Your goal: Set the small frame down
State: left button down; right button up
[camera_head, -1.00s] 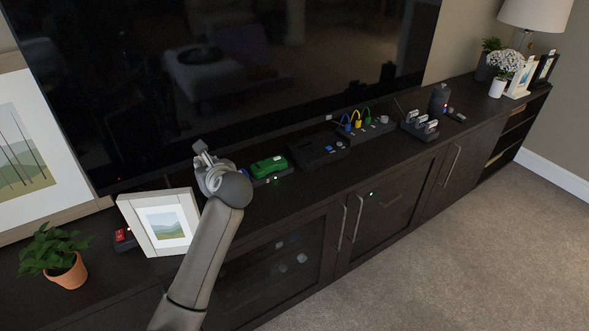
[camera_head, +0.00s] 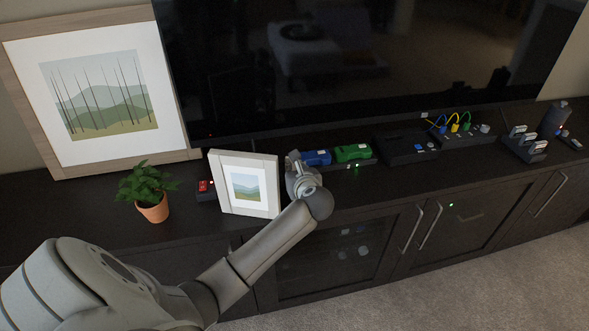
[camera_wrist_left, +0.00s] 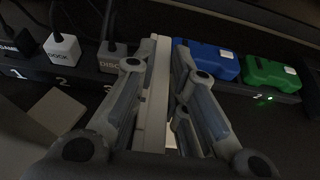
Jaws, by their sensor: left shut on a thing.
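The small frame (camera_head: 268,187) is white with a landscape picture. It stands nearly upright, tilted slightly, near the front of the dark cabinet top (camera_head: 340,185) in the head view. My left gripper (camera_head: 293,165) is at its right side. In the left wrist view the small frame (camera_wrist_left: 159,85) shows edge-on between the fingers of my left gripper (camera_wrist_left: 158,75), which are shut on it. I cannot tell whether its bottom edge touches the cabinet top. My right gripper is not in view.
A potted plant (camera_head: 150,198) and a large framed picture (camera_head: 98,95) stand to the left. A red switch (camera_head: 205,187) on a power strip is close behind the small frame. Blue (camera_head: 317,157) and green (camera_head: 353,152) blocks lie to the right. The television (camera_head: 360,60) is behind.

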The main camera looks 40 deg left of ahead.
pick_arm(q)
jog(key=c, duration=1.5)
grip_release()
jog(key=shift+f, duration=0.1)
jog(key=shift+o, duration=0.2)
jog(key=shift+r, duration=0.25)
jog(key=shift+s+d, duration=0.2)
jog(key=shift+d, duration=0.15)
jog(key=v, duration=1.1)
jog(key=shift+s+r, duration=0.15)
